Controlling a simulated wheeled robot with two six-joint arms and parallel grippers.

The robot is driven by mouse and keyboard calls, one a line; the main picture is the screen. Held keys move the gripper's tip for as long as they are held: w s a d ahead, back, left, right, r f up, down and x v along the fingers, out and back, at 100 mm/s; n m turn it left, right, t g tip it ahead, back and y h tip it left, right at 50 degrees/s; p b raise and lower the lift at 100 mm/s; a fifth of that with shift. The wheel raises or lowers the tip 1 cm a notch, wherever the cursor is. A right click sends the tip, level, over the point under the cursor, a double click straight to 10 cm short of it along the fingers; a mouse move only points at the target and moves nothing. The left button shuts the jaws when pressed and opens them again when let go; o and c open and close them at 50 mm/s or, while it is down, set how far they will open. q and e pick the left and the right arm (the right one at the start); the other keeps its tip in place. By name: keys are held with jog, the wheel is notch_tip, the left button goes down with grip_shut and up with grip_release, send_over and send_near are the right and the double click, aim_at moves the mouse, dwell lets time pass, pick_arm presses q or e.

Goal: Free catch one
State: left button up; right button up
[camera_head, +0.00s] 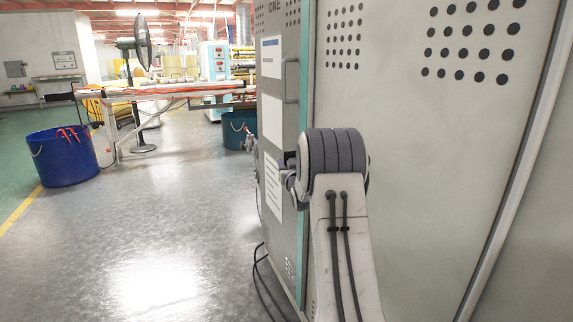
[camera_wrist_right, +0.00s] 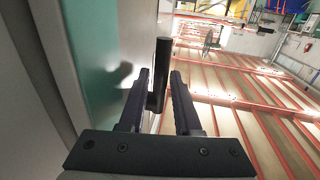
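A grey cabinet (camera_head: 277,22) marked "ONE" stands right of centre in the head view. A dark upright bar (camera_wrist_right: 163,62), which looks like the catch's handle, stands beside a teal strip (camera_wrist_right: 114,78) in the right wrist view. My right gripper (camera_wrist_right: 159,78) has one finger on each side of the bar, with narrow gaps; I cannot tell whether either finger touches it. In the head view my right gripper (camera_head: 287,172) is mostly hidden by my wrist, beside the cabinet front, and the catch cannot be made out. My left gripper is out of view.
A grey pull handle (camera_head: 292,80) and paper sheets (camera_head: 272,117) are on the cabinet front. Large pale panels (camera_head: 430,130) fill the right side. Black cables (camera_head: 264,275) lie at the cabinet's foot. A blue bin (camera_head: 63,158) stands left; the floor between is open.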

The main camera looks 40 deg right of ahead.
grip_shut()
dwell(1.5)
